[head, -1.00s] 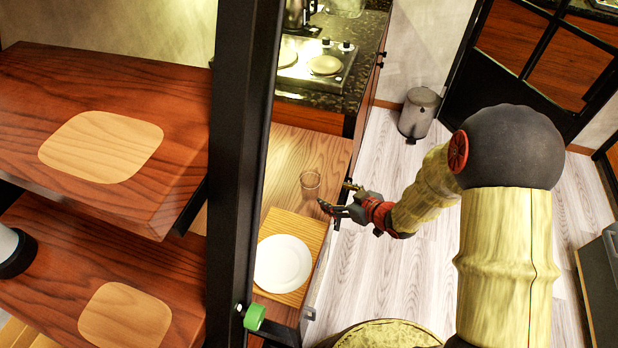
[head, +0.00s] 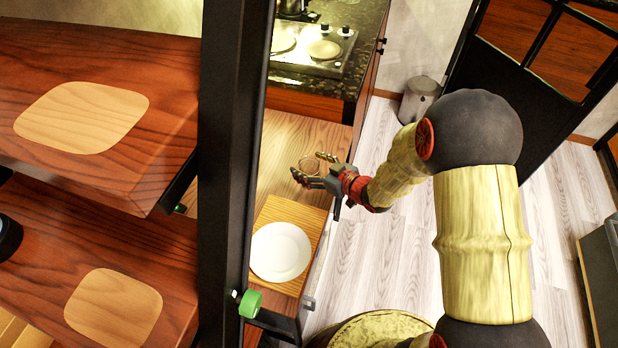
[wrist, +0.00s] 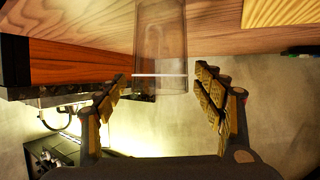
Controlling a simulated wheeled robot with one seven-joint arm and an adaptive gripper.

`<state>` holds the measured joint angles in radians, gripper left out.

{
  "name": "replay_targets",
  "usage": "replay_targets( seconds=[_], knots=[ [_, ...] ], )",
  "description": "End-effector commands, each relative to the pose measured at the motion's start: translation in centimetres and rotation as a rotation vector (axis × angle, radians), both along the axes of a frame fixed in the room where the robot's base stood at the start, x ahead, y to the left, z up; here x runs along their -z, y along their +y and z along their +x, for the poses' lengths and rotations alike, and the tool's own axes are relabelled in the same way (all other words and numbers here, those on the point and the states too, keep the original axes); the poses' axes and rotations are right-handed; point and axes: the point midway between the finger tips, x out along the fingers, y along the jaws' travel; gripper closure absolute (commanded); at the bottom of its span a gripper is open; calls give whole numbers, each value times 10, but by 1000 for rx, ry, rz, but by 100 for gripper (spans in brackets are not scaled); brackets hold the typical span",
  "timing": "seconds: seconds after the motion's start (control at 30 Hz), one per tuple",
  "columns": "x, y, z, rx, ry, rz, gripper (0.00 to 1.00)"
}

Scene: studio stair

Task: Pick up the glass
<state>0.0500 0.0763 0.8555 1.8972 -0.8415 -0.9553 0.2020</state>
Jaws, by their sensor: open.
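The glass (head: 309,164) is a clear tumbler standing on the wooden counter (head: 284,141), above the cutting board in the head view. My gripper (head: 310,165) is at the glass, with its fingers open on either side of it. In the wrist view the glass (wrist: 161,45) shows between and ahead of the two spread fingertips of my gripper (wrist: 160,82). I cannot tell whether a finger touches the glass. Part of the glass is hidden by the fingers in the head view.
A cutting board (head: 309,222) with a white plate (head: 281,251) lies close to my gripper. A black post (head: 233,150) stands left of the counter, beside wooden stair treads (head: 150,60). A stove (head: 318,62) is at the back. A bin (head: 419,99) stands on the floor.

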Motion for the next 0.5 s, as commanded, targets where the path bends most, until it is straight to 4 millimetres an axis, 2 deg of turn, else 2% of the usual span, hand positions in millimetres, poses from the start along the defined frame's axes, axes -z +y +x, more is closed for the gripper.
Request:
replay_targets(
  seconds=[0.23,0.5],
  knots=[
    [0,2,3,1,0,0,31],
    [1,2,3,1,0,0,47]
  ],
)
